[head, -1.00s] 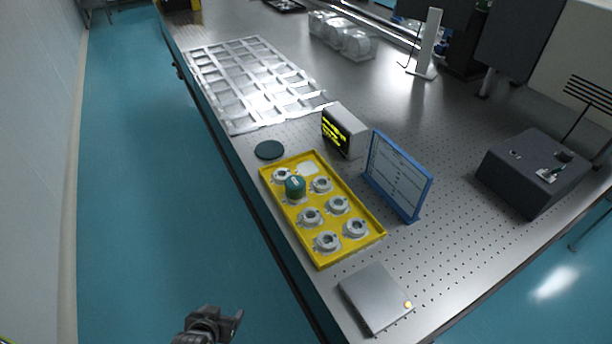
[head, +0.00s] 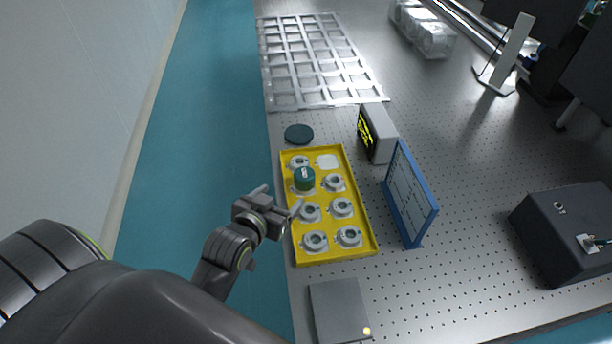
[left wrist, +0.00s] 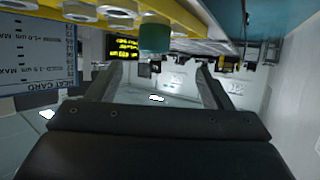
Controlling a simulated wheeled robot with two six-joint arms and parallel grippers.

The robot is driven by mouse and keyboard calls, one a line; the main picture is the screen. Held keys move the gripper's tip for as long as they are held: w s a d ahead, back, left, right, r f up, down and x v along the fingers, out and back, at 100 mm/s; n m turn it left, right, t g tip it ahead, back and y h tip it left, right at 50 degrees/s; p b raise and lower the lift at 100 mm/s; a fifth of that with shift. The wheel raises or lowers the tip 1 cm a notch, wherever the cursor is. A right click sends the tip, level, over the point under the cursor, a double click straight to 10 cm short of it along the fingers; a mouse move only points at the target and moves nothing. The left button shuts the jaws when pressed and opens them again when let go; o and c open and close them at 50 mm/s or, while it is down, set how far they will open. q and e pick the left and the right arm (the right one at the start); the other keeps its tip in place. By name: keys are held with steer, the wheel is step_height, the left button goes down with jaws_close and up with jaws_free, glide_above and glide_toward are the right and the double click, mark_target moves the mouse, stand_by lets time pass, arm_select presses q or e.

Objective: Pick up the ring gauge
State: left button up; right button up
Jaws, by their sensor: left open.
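A dark green cylinder with a white mark on top (head: 304,178), which I take for the ring gauge, stands in the yellow tray (head: 333,256) near its far left part. My left gripper (head: 280,199) is open and empty at the tray's left edge, to the left of and nearer than the green cylinder. In the left wrist view, which looks upside down, the green cylinder (left wrist: 155,36) shows beyond and between the open fingers (left wrist: 160,78), apart from them. Several grey ring-shaped parts (head: 341,207) sit in the tray. My right gripper is not in view.
A dark green disc (head: 299,134) lies beyond the tray. A display box (head: 378,134) and a blue-framed card (head: 410,196) stand to its right. A flat grey plate (head: 339,308) lies nearer. A silver grid frame (head: 315,60) lies farther back.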

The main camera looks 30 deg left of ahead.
arm_select(q)
steer(key=x, duration=0.7)
steer(key=shift+w+d, duration=0.1)
steer(key=shift+w, duration=0.2)
steer(key=shift+d+p+x, duration=0.2)
steer(key=shift+p+x, duration=0.15)
steer(key=shift+x, duration=1)
steer(key=shift+d+p+x, duration=0.2)
steer(key=shift+p+x, duration=0.1)
steer(key=shift+x, duration=1)
steer(key=shift+f, duration=0.1)
steer(key=c, duration=1.3)
step_height(320, 180, up, 11)
steer(key=shift+d+f, duration=0.1)
steer(key=shift+f, duration=0.1)
step_height(320, 180, up, 9)
glide_above(300, 183)
steer(key=w+d, duration=0.3)
steer(key=w, duration=0.1)
steer(key=s+d+r, duration=0.4)
steer(key=r, duration=0.6)
steer(key=shift+s+r+m+h, duration=0.3)
steer(key=shift+s+h, duration=0.1)
